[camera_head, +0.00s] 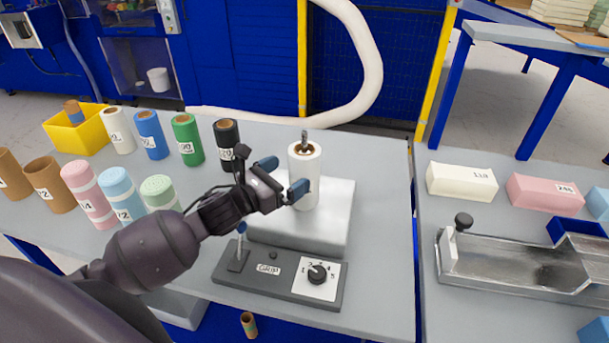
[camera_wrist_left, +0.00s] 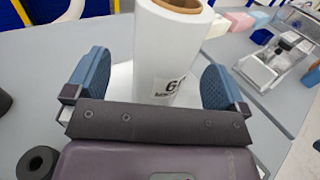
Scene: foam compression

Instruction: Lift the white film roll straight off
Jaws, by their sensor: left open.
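The white film roll (camera_head: 304,168) stands upright on a spindle whose dark tip pokes out of its brown core, above a pale grey metal block (camera_head: 335,225). In the left wrist view the same roll (camera_wrist_left: 172,55) stands between my two blue finger pads and carries a label starting with 6. My left gripper (camera_head: 283,177) is open, with one pad on each side of the roll at about mid height. In the left wrist view a gap shows between the roll and each pad of my gripper (camera_wrist_left: 155,82). My right gripper is not in view.
A dark control panel (camera_head: 280,276) with a knob and lever sits in front of the block.

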